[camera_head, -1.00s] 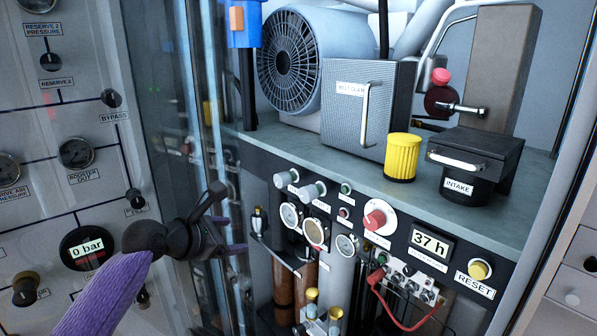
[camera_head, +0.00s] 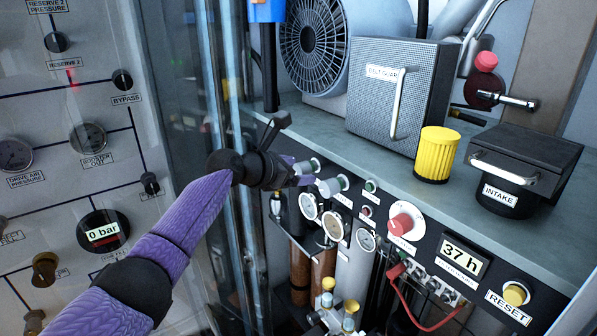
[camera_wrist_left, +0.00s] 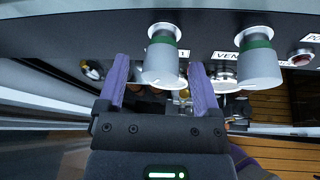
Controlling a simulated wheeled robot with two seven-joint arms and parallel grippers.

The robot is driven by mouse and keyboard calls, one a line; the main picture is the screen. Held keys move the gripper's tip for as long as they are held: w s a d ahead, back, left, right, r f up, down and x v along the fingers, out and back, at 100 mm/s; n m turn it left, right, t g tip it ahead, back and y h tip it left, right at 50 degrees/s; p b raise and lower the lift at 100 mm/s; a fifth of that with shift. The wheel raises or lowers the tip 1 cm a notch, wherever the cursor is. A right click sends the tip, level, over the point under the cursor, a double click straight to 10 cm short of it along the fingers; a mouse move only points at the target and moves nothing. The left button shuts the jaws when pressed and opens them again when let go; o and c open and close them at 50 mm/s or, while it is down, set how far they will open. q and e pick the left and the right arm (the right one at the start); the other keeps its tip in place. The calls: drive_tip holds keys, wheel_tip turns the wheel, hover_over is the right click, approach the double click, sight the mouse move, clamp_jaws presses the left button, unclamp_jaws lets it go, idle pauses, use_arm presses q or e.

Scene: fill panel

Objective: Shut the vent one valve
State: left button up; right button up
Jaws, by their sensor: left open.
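Two pale grey valve knobs with green collars stick out of the dark panel front. The left knob (camera_head: 308,167) also shows in the left wrist view (camera_wrist_left: 161,62). The right knob (camera_head: 333,186) also shows in the wrist view (camera_wrist_left: 259,65). A label starting "VEN" is beside the right knob; the left knob's label is mostly hidden, so I cannot read which is vent one. My left gripper (camera_head: 296,171) is open at the left knob. In the wrist view its purple fingers (camera_wrist_left: 160,72) stand either side of that knob, with gaps visible. My right gripper is out of view.
Round gauges (camera_head: 333,226) sit below the knobs. A red knob (camera_head: 401,224), a 37 h display (camera_head: 463,256) and a yellow reset button (camera_head: 515,293) are to the right. A belt guard (camera_head: 375,100) and a yellow filter (camera_head: 436,155) stand on the shelf. A glass edge is left.

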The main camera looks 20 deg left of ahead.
use_arm(q)
drive_tip(key=shift+w+d+f, duration=0.15)
drive_tip(key=shift+w, duration=0.15)
